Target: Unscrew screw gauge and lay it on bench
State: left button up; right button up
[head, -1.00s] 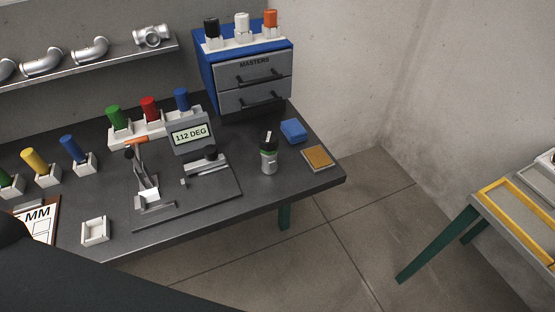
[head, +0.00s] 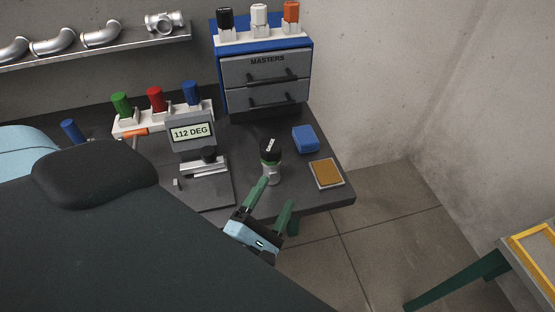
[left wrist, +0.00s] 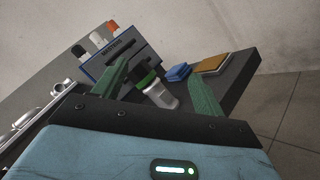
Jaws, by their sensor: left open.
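The screw gauge (head: 270,150), a black knob with a white mark on top and a green band below, stands upright in a silver fitting (head: 271,174) near the bench's right end. In the left wrist view the gauge (left wrist: 146,78) and the silver fitting (left wrist: 162,97) show between my fingers, beyond the tips. My left gripper (head: 277,191) is open and empty, just in front of the fitting at the bench's front edge, and appears apart from it. The bench (head: 315,205) is dark grey. My right gripper is not in view.
A blue block (head: 305,139) and a brown pad in a tray (head: 327,174) lie right of the gauge. The MASTERS drawer cabinet (head: 265,75) stands behind. My arm hides the left bench.

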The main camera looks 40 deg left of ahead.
aim_at(269, 162)
pick_arm(q)
jog(key=w+a+n+g+y, duration=0.1)
jog(key=n+y, duration=0.1)
jog(key=n, duration=0.3)
jog(key=w+a+n+g+y, duration=0.1)
jog(key=a+n+y, duration=0.1)
jog(key=n, duration=0.2)
jog(key=w+a+n+g+y, duration=0.1)
jog(key=n+g, duration=0.1)
jog(key=n, duration=0.3)
jog(key=shift+a+f+n+y+b, duration=0.3)
jog(key=shift+a+y+b, duration=0.1)
jog(key=shift+x, duration=1.15)
jog(key=shift+w+a+p, duration=0.1)
jog(key=shift+w+p, duration=0.15)
jog(key=shift+p, duration=0.05)
jog(key=x, duration=0.1)
jog(key=p+x, duration=0.1)
jog(key=x, duration=0.2)
jog(key=shift+w+r, duration=0.3)
jog(key=shift+w, duration=0.15)
jog(key=shift+w+a+f, duration=0.1)
jog(key=shift+w, duration=0.05)
jog(key=shift+c, duration=1.4)
jog(key=c, duration=1.2)
grip_shut()
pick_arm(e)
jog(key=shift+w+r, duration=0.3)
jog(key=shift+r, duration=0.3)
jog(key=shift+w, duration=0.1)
